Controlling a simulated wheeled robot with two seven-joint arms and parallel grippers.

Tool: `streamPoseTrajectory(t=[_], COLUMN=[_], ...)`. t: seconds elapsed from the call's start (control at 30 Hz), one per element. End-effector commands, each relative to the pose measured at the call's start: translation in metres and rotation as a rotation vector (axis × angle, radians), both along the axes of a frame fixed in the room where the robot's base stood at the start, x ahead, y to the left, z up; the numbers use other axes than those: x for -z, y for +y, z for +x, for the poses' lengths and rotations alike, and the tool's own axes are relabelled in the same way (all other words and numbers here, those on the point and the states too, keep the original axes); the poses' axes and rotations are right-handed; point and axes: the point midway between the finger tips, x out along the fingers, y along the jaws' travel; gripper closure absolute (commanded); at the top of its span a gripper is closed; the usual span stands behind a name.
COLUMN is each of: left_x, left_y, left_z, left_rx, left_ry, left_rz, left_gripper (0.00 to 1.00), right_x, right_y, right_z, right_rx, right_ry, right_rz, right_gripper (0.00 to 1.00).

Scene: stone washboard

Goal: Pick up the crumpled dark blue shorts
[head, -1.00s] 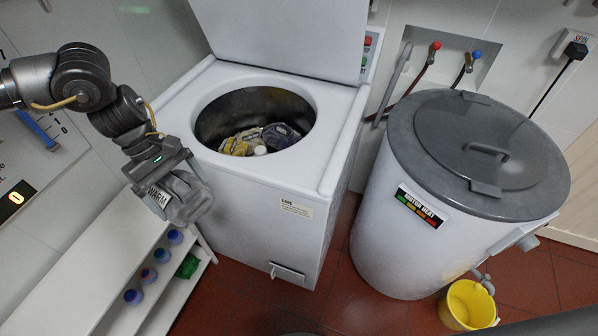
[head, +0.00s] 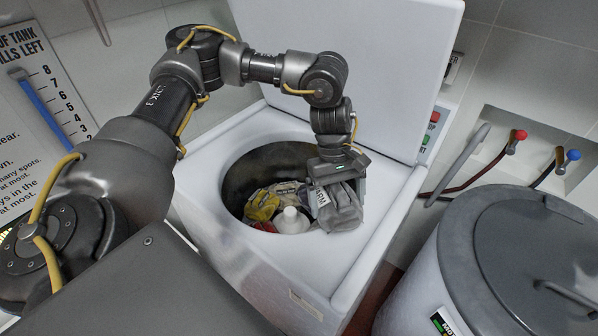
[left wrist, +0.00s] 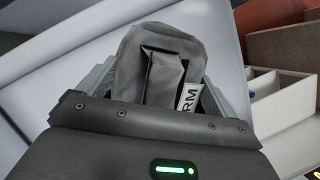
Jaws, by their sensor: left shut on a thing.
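My left gripper (head: 338,205) is over the right part of the open washing machine tub (head: 232,190). It is shut on a grey folded cloth (head: 345,212) with a white tag; the left wrist view shows this cloth (left wrist: 160,55) between the fingers, the tag ending in "RM". I cannot make out the dark blue shorts clearly now; my gripper and the held cloth cover the right part of the tub. A yellow crumpled cloth (head: 262,206) and a greyish bundle (head: 288,187) lie in the tub beside a white central post (head: 291,222). My right gripper is not in view.
The machine's raised white lid (head: 350,70) stands behind the tub. A grey-lidded round drum (head: 500,240) is at the right. Red (head: 517,137) and blue (head: 571,157) taps are on the wall behind it.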

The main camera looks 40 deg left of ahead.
Motion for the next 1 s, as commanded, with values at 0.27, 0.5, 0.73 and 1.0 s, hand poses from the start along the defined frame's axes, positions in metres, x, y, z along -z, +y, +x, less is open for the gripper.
streamPoseTrajectory(t=[0.27,0.5,0.73,1.0], left_x=[0.017,0.040,0.072,0.152], left_y=[0.012,0.062,0.097,0.108], left_z=[0.028,0.040,0.036,0.009], left_rx=[-0.436,-0.817,-1.034,-1.203], left_ry=[0.012,0.007,0.008,0.008], left_rz=[-0.001,0.004,0.004,0.004], left_gripper=[0.36,0.36,0.36,0.36], right_x=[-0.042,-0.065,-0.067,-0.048], right_y=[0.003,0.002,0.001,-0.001], right_z=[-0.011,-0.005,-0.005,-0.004], right_rx=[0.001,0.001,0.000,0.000], right_ry=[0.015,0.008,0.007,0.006], right_rz=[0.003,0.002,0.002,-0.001], right_gripper=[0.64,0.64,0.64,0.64])
